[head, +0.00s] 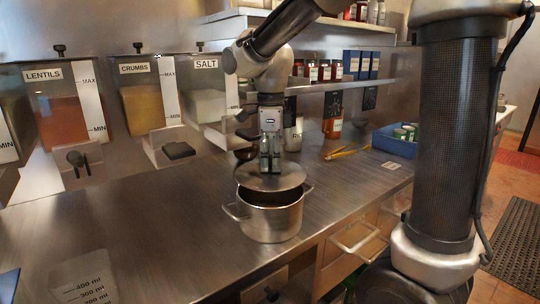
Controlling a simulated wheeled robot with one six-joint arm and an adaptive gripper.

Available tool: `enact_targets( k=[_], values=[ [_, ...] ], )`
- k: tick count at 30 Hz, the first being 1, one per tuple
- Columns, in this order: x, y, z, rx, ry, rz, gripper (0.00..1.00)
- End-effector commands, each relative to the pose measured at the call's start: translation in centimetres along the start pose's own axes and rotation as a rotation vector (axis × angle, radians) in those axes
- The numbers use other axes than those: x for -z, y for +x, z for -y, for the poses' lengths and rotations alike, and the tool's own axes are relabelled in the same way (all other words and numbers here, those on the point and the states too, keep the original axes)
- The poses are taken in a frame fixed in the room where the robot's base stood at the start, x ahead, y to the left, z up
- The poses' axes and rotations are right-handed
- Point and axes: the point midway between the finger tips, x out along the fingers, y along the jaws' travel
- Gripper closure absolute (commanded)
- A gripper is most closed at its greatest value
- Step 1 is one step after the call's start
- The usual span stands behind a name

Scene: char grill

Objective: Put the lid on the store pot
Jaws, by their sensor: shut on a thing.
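The store pot (270,221) is a steel pot with side handles, standing upright on the steel counter. Its lid (271,179) is a round steel disc held above the pot and slightly toward the back. A dark gap to the pot's inside shows between the lid and the front rim. My gripper (270,160) points down and is shut on the lid's knob, which the fingers mostly hide. Whether the lid's far edge touches the pot's rim cannot be told.
Bins labelled lentils (58,105), crumbs (148,105) and salt (206,98) line the back wall. A measuring jug (82,280) stands at the front left. Yellow tongs (345,152) and a blue crate (392,142) lie to the right. The counter left of the pot is clear.

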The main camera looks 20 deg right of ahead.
Motion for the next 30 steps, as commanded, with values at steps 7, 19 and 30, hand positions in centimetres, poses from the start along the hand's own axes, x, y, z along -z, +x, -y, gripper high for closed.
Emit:
enact_targets(
  k=[7, 19, 30],
  values=[
    [0.0, 2.2, 0.0, -0.001, 0.0, -0.001, 1.0],
    [0.0, 4.2, 0.0, 0.0, -0.001, 0.0, 1.0],
    [0.0, 4.3, 0.0, 0.0, -0.001, 0.0, 0.62]
  ],
)
